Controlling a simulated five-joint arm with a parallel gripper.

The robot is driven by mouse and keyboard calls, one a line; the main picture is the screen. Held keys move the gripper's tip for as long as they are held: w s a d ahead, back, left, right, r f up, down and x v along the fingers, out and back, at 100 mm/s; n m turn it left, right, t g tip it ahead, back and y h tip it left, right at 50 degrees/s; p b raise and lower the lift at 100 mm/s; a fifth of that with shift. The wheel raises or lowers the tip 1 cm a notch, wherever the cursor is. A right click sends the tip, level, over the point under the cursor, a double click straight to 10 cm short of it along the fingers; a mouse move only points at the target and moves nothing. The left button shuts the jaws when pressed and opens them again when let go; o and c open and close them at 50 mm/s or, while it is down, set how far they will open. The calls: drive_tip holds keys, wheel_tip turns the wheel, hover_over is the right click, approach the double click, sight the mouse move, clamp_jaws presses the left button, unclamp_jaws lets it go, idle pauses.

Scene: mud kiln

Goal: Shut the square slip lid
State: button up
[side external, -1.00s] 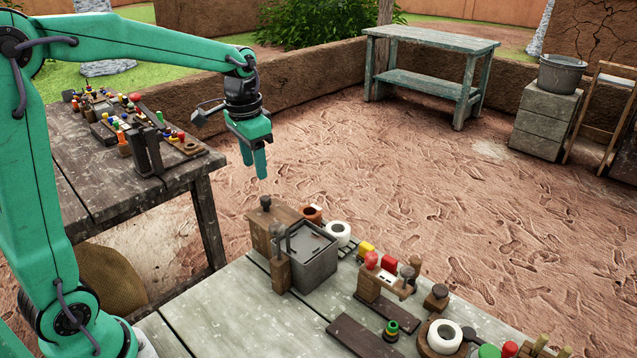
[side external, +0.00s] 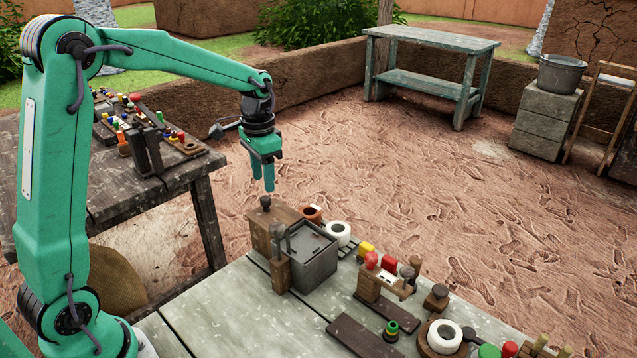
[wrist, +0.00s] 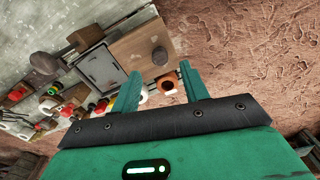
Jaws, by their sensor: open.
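A grey square box (side external: 312,268) stands on the pale workbench in the side view, with a flat grey square panel (side external: 311,241) inside its raised rim. The panel, which looks like the slip lid, also shows in the wrist view (wrist: 100,67). I cannot tell how far it is shut. My gripper (side external: 262,187) is open and empty, fingers pointing down. It is above and to the left of the box, touching nothing. In the wrist view its fingers (wrist: 161,72) straddle the wooden block beside the box.
A wooden block with a dark knob (side external: 265,203) and a wooden post (side external: 279,265) stand at the box's left. A white ring (side external: 338,233) and an orange pot (side external: 311,213) are behind it. Several small fixtures fill the bench's right; its front left is clear.

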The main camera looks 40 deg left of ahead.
sight(266, 198)
drive_tip(key=shift+f, duration=2.55)
drive_tip(key=shift+d, duration=0.1)
clamp_jaws()
